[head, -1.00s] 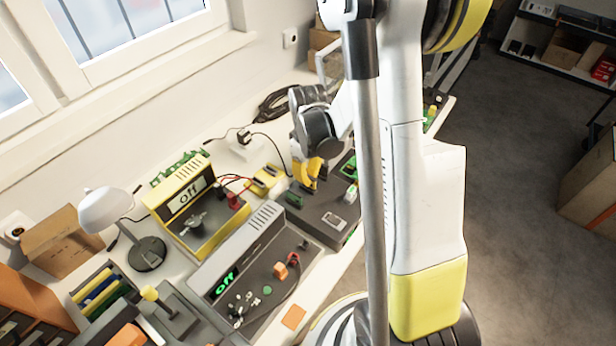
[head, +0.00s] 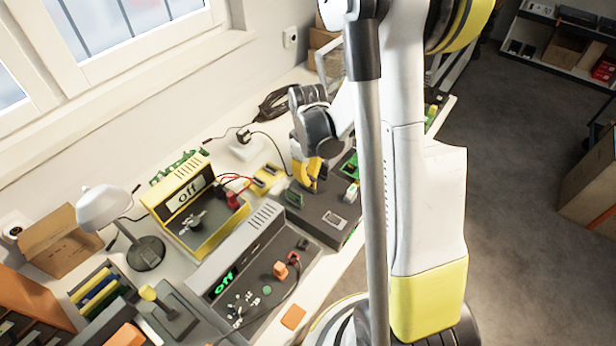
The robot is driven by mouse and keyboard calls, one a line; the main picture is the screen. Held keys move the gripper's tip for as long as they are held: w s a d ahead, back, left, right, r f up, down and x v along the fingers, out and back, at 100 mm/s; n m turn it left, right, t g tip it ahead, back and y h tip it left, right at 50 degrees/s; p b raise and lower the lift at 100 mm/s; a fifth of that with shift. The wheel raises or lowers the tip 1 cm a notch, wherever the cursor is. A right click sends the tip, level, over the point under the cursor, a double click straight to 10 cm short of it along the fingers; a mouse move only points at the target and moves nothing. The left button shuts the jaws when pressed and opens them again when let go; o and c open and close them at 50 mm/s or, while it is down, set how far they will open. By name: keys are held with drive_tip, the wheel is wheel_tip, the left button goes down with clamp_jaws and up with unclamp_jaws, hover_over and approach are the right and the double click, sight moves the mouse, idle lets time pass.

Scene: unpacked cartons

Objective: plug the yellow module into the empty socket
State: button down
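My gripper (head: 309,182) is over the dark socket box (head: 318,212), pointing down, seen small and from the side. Yellow shows at its lower end; I cannot tell whether this is its fingers or a yellow module between them, nor whether it touches the box. A flat yellow piece with dark patches (head: 266,178) lies on the bench just left of the box. A green module (head: 293,197) sits at the left part of the box, and another green part (head: 351,190) at its right. I cannot make out an empty socket; my gripper and arm hide part of the box.
A white lamp (head: 104,211), a joystick (head: 166,308) and a rack of coloured modules (head: 98,290) are farther left. Cables cross the bench behind.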

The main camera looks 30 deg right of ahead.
sight(308, 176)
drive_tip(key=c, duration=1.5)
unclamp_jaws()
drive_tip(key=shift+c, duration=0.2)
wheel_tip(308, 176, up, 12)
